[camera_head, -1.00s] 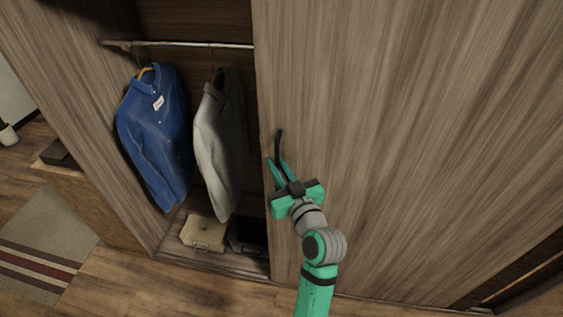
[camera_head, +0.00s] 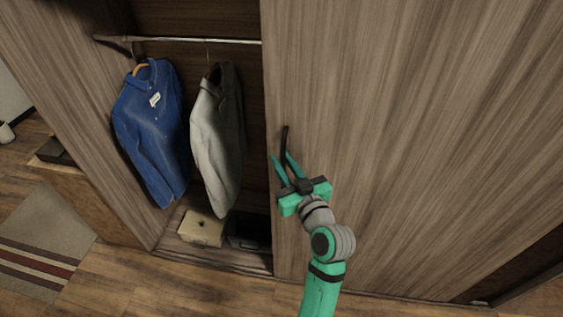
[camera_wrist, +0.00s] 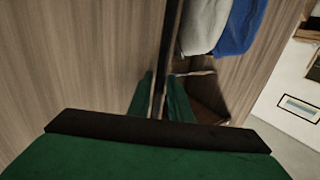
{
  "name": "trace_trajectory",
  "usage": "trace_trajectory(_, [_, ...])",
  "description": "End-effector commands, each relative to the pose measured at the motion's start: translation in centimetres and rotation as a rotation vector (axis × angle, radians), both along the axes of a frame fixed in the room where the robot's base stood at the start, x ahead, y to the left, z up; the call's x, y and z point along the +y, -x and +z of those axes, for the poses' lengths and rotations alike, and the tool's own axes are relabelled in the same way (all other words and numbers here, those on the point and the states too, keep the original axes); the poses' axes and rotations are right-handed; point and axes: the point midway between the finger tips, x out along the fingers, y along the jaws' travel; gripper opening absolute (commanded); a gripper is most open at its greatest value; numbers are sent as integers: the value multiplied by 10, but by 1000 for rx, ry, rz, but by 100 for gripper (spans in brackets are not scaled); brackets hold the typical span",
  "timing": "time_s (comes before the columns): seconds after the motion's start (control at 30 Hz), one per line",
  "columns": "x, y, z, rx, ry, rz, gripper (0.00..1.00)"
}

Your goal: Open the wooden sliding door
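The wooden sliding door (camera_head: 400,140) covers the right part of the wardrobe, and its left edge stands beside the open left part. A thin black upright handle (camera_head: 285,143) is on the door near that edge. My gripper (camera_head: 281,159) is at the lower part of the handle, its two green fingers apart, one on each side of it. In the wrist view the fingers (camera_wrist: 161,80) stand apart with the dark handle (camera_wrist: 171,40) running up between and beyond them. Whether either finger touches the handle is hard to tell.
A blue shirt (camera_head: 152,130) and a grey shirt (camera_head: 217,140) hang from a rail (camera_head: 190,40) in the open part. A light box (camera_head: 202,228) and a dark one (camera_head: 248,232) sit below. A striped rug (camera_head: 40,245) lies on the floor at left.

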Motion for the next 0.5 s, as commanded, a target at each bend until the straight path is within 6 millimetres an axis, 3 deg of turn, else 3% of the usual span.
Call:
trace_trajectory(0.17, [-5, 8, 0, 0, 0, -4, 18])
trace_trajectory(0.5, [-27, 64, 0, 1, 0, -5, 18])
